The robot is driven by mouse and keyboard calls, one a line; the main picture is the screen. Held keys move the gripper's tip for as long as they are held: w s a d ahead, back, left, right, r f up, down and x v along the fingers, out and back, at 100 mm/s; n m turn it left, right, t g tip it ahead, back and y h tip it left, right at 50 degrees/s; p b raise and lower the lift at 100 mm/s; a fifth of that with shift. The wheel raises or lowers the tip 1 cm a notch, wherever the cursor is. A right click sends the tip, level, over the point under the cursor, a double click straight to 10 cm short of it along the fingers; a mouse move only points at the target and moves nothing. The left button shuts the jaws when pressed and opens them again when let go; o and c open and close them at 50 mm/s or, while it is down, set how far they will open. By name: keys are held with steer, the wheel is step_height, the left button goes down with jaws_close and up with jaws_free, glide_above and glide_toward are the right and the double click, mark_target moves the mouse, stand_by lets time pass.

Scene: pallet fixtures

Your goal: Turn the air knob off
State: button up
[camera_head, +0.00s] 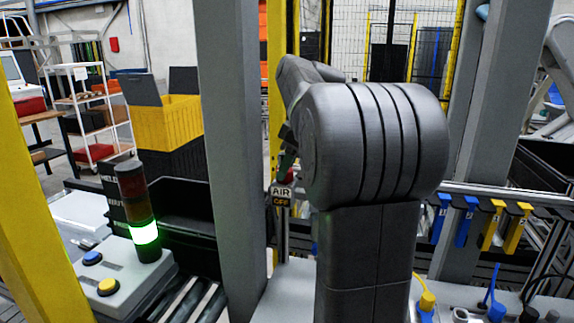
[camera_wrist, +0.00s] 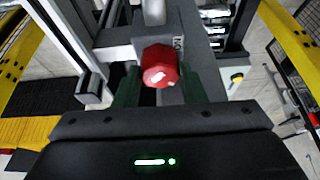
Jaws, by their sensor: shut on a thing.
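The red air knob (camera_wrist: 160,68) is in the middle of the wrist view, with a white mark on its face. My gripper (camera_wrist: 159,82) has one dark green finger on each side of the knob and is shut on it. In the head view, my dark grey arm hides most of the gripper and much of the knob. A small sign (camera_head: 281,196) reading AIR and OFF shows just left of my arm, below the gripper.
A grey post (camera_head: 232,150) stands close left of my arm. A lit green signal tower (camera_head: 137,210) rises from a button box (camera_head: 125,282) at the left. Blue and yellow clips (camera_head: 490,225) hang from a rail at the right.

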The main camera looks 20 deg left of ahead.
steer(key=o, duration=1)
steer(key=v, duration=1.4)
steer(key=shift+p, duration=0.4)
steer(key=shift+a+f, duration=0.1)
steer(key=shift+a, duration=0.05)
steer(key=x, duration=1.3)
steer(key=shift+a+f+b, duration=0.1)
steer(key=shift+f+b, duration=0.3)
